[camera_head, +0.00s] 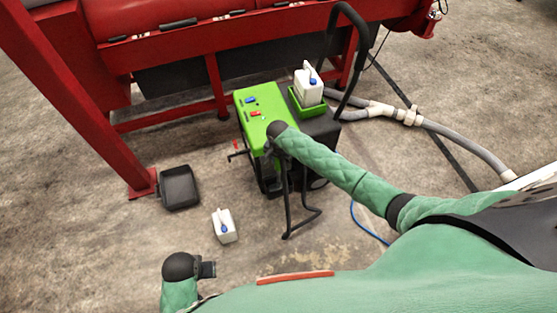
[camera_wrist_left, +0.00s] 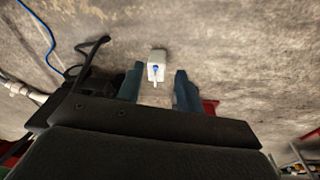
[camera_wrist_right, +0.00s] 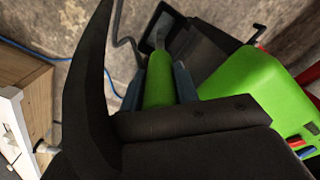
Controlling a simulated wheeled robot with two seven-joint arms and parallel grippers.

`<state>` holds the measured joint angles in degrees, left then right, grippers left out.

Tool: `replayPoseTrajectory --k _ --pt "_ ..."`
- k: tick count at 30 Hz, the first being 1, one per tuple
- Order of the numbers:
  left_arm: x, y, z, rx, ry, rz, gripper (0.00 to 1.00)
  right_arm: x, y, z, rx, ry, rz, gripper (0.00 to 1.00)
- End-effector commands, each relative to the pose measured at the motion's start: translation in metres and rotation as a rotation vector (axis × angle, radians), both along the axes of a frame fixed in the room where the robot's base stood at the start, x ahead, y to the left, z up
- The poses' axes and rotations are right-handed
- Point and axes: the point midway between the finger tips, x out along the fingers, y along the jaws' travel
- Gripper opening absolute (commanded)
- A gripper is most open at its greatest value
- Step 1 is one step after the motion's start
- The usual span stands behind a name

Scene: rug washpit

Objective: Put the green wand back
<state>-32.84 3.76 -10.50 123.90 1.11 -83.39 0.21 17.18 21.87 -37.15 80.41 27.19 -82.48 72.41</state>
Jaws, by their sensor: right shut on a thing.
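The green wand (camera_wrist_right: 158,88) shows in the right wrist view as a green grip with a thin grey part beyond it. My right gripper (camera_wrist_right: 160,72) is shut on that grip, one finger on each side. In the head view my right arm reaches to the near side of the green machine (camera_head: 262,108), and its wrist hides the fingers and the wand. My left gripper (camera_wrist_left: 156,80) is open and empty, low at the front left of the head view. A white jug (camera_wrist_left: 156,66) shows beyond its fingers, apart from them.
The white jug on the floor (camera_head: 224,228) stands before a black pan-like thing (camera_head: 179,188). Another jug (camera_head: 308,88) sits in a green tray on the machine. A red frame (camera_head: 172,55) stands behind. A grey hose (camera_head: 455,133) lies right.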

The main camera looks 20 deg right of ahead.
Motion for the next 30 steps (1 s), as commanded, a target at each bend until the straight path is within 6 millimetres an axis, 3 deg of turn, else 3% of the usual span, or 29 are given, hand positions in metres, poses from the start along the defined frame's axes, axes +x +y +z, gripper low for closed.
replayPoseTrajectory --k 5,6,9,20,26,30 --pt "0.003 0.000 0.005 -0.001 -0.009 0.000 0.36 0.000 0.000 -0.001 0.000 0.000 0.000 0.00" --pt "0.004 0.000 0.004 -0.001 -0.010 0.000 0.36 0.000 0.000 -0.002 0.000 0.000 0.000 0.32" --pt "0.004 -0.001 0.003 -0.002 -0.009 0.001 0.36 0.000 0.000 -0.002 0.000 0.000 0.000 0.52" --pt "0.003 -0.004 0.003 -0.007 -0.006 0.004 0.36 0.000 0.000 0.001 0.000 0.000 0.000 0.52" --pt "0.000 -0.003 0.007 -0.007 0.004 0.003 0.36 0.000 0.000 0.024 0.001 -0.001 0.000 0.52" --pt "-0.001 -0.003 0.021 -0.008 -0.003 0.002 0.36 0.000 0.001 0.052 0.001 -0.001 0.001 0.52"
